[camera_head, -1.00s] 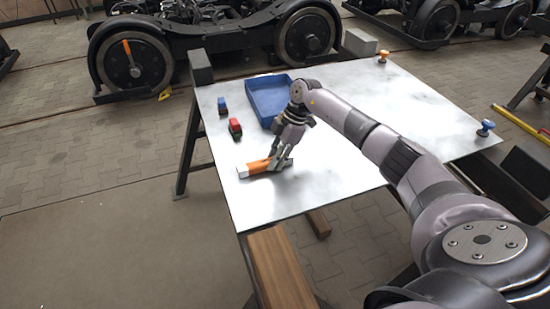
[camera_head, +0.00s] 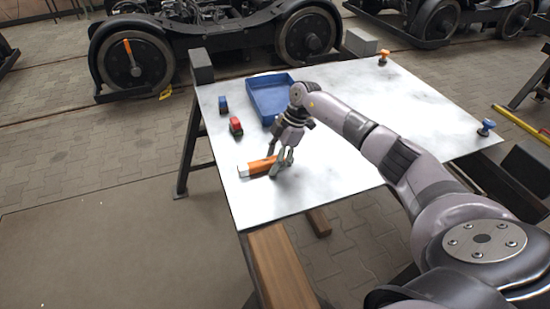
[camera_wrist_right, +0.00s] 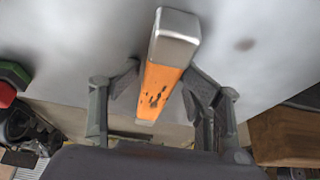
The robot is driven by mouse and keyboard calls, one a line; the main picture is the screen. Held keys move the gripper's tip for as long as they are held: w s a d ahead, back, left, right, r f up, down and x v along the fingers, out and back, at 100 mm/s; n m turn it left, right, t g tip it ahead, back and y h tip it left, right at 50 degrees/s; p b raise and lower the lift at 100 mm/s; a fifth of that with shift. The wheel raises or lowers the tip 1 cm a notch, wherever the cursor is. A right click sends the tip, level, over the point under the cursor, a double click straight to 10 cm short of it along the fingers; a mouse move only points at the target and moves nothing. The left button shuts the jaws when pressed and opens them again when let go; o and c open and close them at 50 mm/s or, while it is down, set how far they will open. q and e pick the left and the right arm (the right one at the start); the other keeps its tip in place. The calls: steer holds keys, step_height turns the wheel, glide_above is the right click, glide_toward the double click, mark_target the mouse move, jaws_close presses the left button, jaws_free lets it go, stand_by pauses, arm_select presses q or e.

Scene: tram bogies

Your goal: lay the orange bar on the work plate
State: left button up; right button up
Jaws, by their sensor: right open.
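The orange bar (camera_head: 258,166) has a pale metal end and lies on the white work plate (camera_head: 340,125), near its front left edge. In the right wrist view the bar (camera_wrist_right: 161,90) runs between my fingers, its grey end toward the top. My right gripper (camera_head: 279,170) is open, its fingers low around the bar's right part. In the right wrist view the gripper (camera_wrist_right: 160,85) shows a finger on each side of the bar, spread apart. My left gripper is not in view.
A blue tray (camera_head: 250,97) stands behind the gripper on the plate. A red block (camera_head: 236,126) and a blue block (camera_head: 223,105) are to its left. An orange knob (camera_head: 384,58) and a blue knob (camera_head: 486,127) stand at the right corners. The plate's middle right is clear.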

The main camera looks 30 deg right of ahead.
steer(key=shift+s+d+f, duration=0.2)
steer(key=shift+f, duration=0.1)
steer(key=w+v, duration=0.1)
steer(key=v, duration=1.2)
steer(key=shift+s+r+b, duration=0.2)
steer(key=shift+r+b, duration=0.1)
steer(key=shift+b, duration=0.1)
